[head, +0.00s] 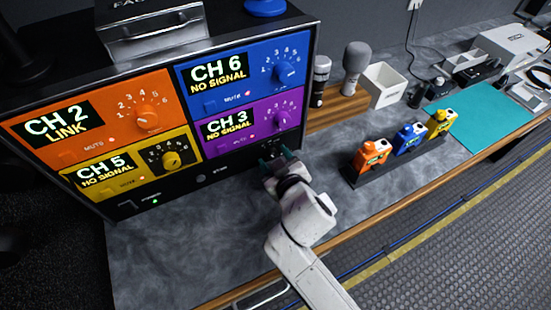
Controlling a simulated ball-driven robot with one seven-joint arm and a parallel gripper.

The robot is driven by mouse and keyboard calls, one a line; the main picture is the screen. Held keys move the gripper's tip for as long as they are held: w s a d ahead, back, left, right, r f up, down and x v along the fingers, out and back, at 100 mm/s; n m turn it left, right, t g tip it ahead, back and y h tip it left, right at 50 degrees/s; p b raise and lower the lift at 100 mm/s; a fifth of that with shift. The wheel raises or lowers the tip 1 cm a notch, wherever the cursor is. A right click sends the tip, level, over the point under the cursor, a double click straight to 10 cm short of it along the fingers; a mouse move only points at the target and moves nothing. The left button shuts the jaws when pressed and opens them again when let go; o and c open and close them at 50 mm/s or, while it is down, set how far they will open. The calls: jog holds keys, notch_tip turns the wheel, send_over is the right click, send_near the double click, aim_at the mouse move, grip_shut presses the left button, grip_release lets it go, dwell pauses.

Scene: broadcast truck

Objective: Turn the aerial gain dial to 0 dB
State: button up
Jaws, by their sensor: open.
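A receiver rack (201,179) with four coloured channel panels stands at the left of the counter. No dial labelled aerial gain or 0 dB can be read; my gripper covers part of the lower right of the rack front, where a small dark part shows. My gripper (278,159) is open right at that lower right strip. I cannot tell whether its fingers touch anything. The numbered channel knobs on the orange (147,118), blue (286,72), purple (283,118) and yellow (171,160) panels are apart from my gripper.
Two microphones (354,62) and a white box (384,86) stand right of the rack. A dark holder (393,164) with orange, blue and yellow packs sits on the counter right of my arm. A teal mat (478,118) lies farther right. The grey counter front left (170,255) is clear.

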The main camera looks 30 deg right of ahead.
jog(key=b+v, duration=0.1)
jog(key=v, duration=0.9)
jog(key=shift+s, duration=0.4)
jog(key=shift+r, duration=0.15)
